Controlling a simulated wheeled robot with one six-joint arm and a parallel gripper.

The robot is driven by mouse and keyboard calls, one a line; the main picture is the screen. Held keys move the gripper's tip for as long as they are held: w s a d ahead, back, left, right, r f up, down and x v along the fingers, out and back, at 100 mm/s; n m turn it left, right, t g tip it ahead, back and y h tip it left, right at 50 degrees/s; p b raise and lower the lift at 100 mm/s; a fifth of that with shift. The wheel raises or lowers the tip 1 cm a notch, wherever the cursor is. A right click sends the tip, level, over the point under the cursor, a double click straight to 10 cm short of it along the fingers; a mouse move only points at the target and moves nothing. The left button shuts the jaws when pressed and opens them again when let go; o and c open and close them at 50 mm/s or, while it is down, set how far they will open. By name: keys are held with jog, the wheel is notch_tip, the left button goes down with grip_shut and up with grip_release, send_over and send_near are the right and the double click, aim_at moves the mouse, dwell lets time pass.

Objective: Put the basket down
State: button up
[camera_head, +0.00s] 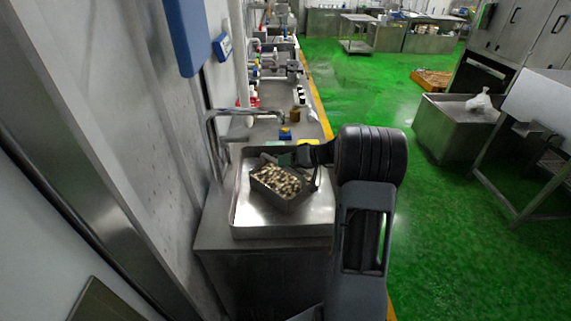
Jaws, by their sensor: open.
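The basket (282,205) is a small grey metal box filled with pale and brown pieces. It sits in or just over a shallow steel tray (285,230) on the steel counter, slightly turned. I cannot tell whether its bottom touches the tray. My gripper (311,160) is at the basket's upper right edge, right beside it, at the end of my dark arm. The jaws are open, but the fingertips are small and partly hidden by the arm's wrist. The arm also hides the tray's right side.
A bent metal pipe (208,140) rises at the tray's left, close to the wall. A blue-capped yellow item (285,134) and several bottles stand farther along the counter. To the right are green floor and a steel bin (452,130).

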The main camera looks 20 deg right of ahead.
jog(key=b+v, duration=0.3)
jog(key=v, duration=0.7)
jog(key=s+a+g+h, duration=0.2)
jog(key=s+a+g, duration=0.15)
jog(key=a, duration=0.45)
jog(key=s+a+g+h, duration=0.2)
jog(key=s+a, duration=0.3)
jog(key=a, duration=0.2)
jog(key=s+a+f+t+h, duration=0.1)
jog(key=s+a+h, duration=0.4)
jog(key=s, duration=0.6)
jog(key=shift+f+h, duration=0.3)
jog(key=shift+c, duration=0.3)
